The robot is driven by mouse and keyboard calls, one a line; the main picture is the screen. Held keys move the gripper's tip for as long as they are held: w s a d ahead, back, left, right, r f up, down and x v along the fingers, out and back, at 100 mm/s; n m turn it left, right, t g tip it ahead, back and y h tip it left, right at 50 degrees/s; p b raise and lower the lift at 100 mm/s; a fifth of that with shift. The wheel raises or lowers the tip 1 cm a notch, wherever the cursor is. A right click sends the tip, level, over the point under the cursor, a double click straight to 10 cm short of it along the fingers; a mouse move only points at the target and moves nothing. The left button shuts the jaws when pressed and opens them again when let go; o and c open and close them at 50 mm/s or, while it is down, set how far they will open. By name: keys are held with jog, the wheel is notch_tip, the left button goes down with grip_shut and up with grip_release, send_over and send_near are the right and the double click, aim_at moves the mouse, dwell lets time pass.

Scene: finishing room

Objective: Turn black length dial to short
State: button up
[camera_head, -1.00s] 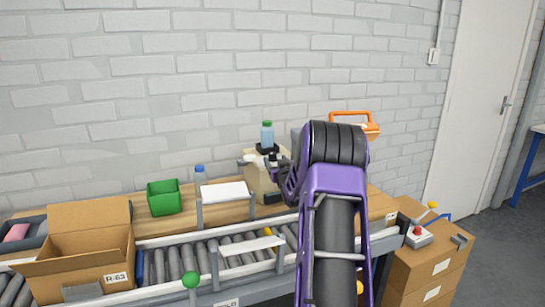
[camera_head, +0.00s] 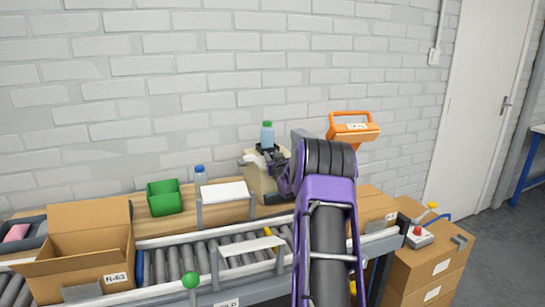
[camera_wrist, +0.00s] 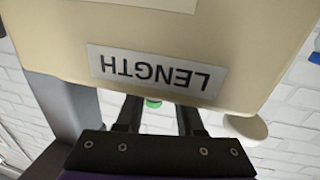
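The beige machine (camera_head: 258,182) stands on the wooden bench against the wall. In the wrist view its face (camera_wrist: 215,25) fills the upper part, with an upside-down white LENGTH label (camera_wrist: 157,72). I cannot make out the black length dial or its setting in either view. My gripper (camera_wrist: 160,110) is at the top of the machine; its dark fingers stand apart with a gap showing between them. The fingertips are hidden behind the machine's edge. In the head view, my gripper (camera_head: 272,160) is small and partly hidden by my purple arm.
A green-capped bottle (camera_head: 267,135) shows above the machine. A pale rounded part (camera_wrist: 246,127) is beside my fingers. An orange-handled device (camera_head: 352,131) is to the right.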

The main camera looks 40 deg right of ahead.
grip_shut()
jog(key=shift+d+r+n+y+p, duration=0.15)
jog(key=shift+n+y+p, duration=0.15)
jog(key=shift+n+y, duration=0.15)
jog(key=n+y+p, duration=0.1)
jog(key=t+y+p, duration=0.1)
jog(key=y, duration=0.1)
jog(key=shift+r+n+p, duration=0.25)
jog(key=shift+n+p, duration=0.1)
jog(key=shift+n+t+y+p, duration=0.3)
jog(key=shift+n+y+p, duration=0.3)
jog(key=shift+y+p, duration=0.25)
jog(key=shift+f+n+y, duration=0.2)
jog(key=shift+n+y, duration=0.2)
jog(key=shift+y, duration=0.2)
jog(key=o, duration=0.6)
grip_release()
jog(key=shift+f, duration=0.1)
